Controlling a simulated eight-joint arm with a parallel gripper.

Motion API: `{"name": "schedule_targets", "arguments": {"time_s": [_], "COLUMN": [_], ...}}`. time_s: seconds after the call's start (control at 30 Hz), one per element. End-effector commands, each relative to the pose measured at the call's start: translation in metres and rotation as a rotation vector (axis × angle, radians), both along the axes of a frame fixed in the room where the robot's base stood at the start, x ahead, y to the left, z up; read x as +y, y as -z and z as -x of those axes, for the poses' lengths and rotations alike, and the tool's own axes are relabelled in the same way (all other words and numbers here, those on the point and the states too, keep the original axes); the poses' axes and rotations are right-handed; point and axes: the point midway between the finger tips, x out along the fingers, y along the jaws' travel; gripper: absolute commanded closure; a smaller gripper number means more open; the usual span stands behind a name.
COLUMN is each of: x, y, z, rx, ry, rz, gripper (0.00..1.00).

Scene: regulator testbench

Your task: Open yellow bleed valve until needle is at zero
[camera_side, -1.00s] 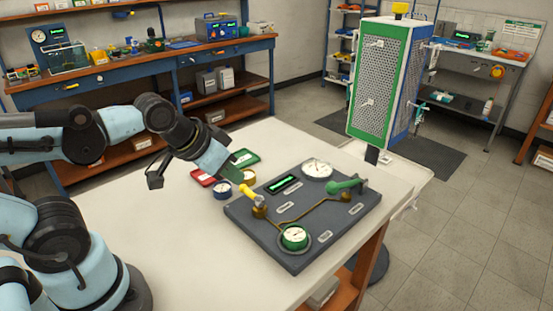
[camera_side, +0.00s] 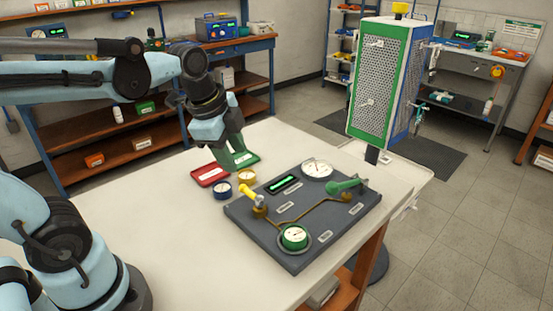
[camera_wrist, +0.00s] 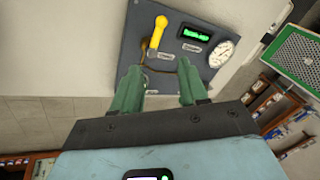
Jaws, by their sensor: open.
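The yellow bleed valve (camera_side: 247,193) sits on a brass fitting at the left of the dark panel (camera_side: 335,232); its handle (camera_wrist: 156,38) shows in the wrist view above and between my fingers. A white dial gauge (camera_side: 317,169) is at the panel's back edge and also shows in the wrist view (camera_wrist: 221,53); its needle is too small to read. A green-rimmed gauge (camera_side: 294,237) sits at the front. My gripper (camera_wrist: 160,79) is open and empty, apart from the valve. In the side view my gripper (camera_side: 238,150) hangs above the table, behind and left of the panel.
A green lever (camera_side: 345,186) is on the panel, right of the valve. A green display (camera_side: 283,184) is near the dial. A red tray (camera_side: 211,174), a blue-rimmed gauge (camera_side: 221,189) and a yellow-rimmed gauge (camera_side: 246,177) lie left of the panel. The table's front left is clear.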

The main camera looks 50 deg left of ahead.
Motion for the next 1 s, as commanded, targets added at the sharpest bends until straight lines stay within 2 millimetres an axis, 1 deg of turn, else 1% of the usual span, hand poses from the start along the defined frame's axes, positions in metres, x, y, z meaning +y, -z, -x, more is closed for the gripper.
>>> {"name": "schedule_targets", "arguments": {"time_s": [0.1,0.2,0.33,0.47,0.57,0.67,1.0], "x": [0.006,0.010,0.012,0.013,0.013,0.013,0.013], "y": [-0.006,-0.008,-0.010,-0.008,-0.001,0.010,0.055], "z": [-0.006,-0.009,-0.011,-0.012,-0.013,-0.015,-0.025], "rx": [0.064,0.102,0.131,0.139,0.139,0.139,0.138], "ry": [0.212,0.357,0.470,0.509,0.510,0.509,0.508], "rz": [-0.062,-0.095,-0.117,-0.124,-0.125,-0.124,-0.124], "gripper": [0.57,0.57,0.57,0.57,0.57,0.57,0.57]}}
